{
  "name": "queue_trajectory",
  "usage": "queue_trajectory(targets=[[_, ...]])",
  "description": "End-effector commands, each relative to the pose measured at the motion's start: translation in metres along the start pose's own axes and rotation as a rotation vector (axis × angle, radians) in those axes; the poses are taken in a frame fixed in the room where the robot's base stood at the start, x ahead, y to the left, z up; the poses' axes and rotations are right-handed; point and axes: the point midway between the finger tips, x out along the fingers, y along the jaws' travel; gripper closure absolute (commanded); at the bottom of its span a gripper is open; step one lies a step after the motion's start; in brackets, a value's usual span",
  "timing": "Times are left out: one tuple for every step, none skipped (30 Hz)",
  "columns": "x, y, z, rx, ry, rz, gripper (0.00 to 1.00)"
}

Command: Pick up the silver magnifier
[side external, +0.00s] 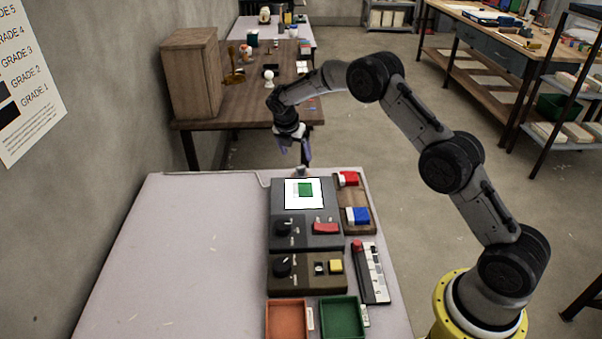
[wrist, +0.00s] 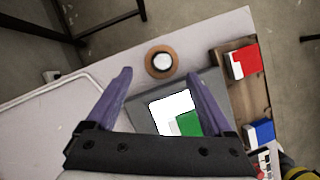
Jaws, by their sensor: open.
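A small round silver-topped piece, which looks like the silver magnifier (wrist: 162,62), sits on a round brown base near the table's far edge in the wrist view. In the side view the magnifier (side external: 300,171) shows only as a small grey shape just behind the dark panel. My gripper (wrist: 159,76) has its two purple fingers spread wide, with nothing between them. In the wrist view the magnifier lies between and just beyond the fingertips. In the side view my gripper (side external: 306,154) hangs over the far edge, close above the magnifier; the exact gap is unclear.
A dark panel (side external: 321,232) with a white sheet (side external: 292,196) and green patch (side external: 305,189) lies in front. A wooden tray (side external: 352,194) with red and blue-white blocks is to the right. Orange (side external: 286,318) and green (side external: 341,317) trays are nearer. The table's left side (side external: 190,260) is clear.

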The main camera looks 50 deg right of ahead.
Motion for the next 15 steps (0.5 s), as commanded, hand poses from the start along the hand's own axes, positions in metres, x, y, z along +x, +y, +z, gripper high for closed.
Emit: queue_trajectory(targets=[[0.011,-0.001,0.0,0.001,0.001,-0.001,0.14],[0.015,-0.001,0.0,0.001,0.0,-0.001,0.14],[0.021,0.0,0.0,0.001,0.0,-0.001,0.14],[0.024,0.0,0.0,0.001,0.0,0.0,0.14],[0.028,0.0,0.0,0.001,0.0,0.001,0.14],[0.031,0.0,0.0,0.001,0.0,0.002,0.14],[0.032,0.0,0.0,0.001,0.0,0.002,0.14],[0.034,0.0,0.0,0.001,-0.001,0.002,0.14],[0.035,0.0,0.0,0.001,-0.001,0.002,0.14],[0.037,0.0,0.0,0.001,0.0,0.002,0.14],[0.039,-0.001,0.0,0.001,0.0,0.001,0.14],[0.043,-0.001,-0.001,0.0,0.0,0.0,0.14],[0.047,-0.002,-0.001,0.0,0.001,0.0,0.14],[0.051,-0.003,-0.002,0.0,0.001,0.0,0.14],[0.057,-0.004,-0.003,0.0,0.001,-0.002,0.14]])
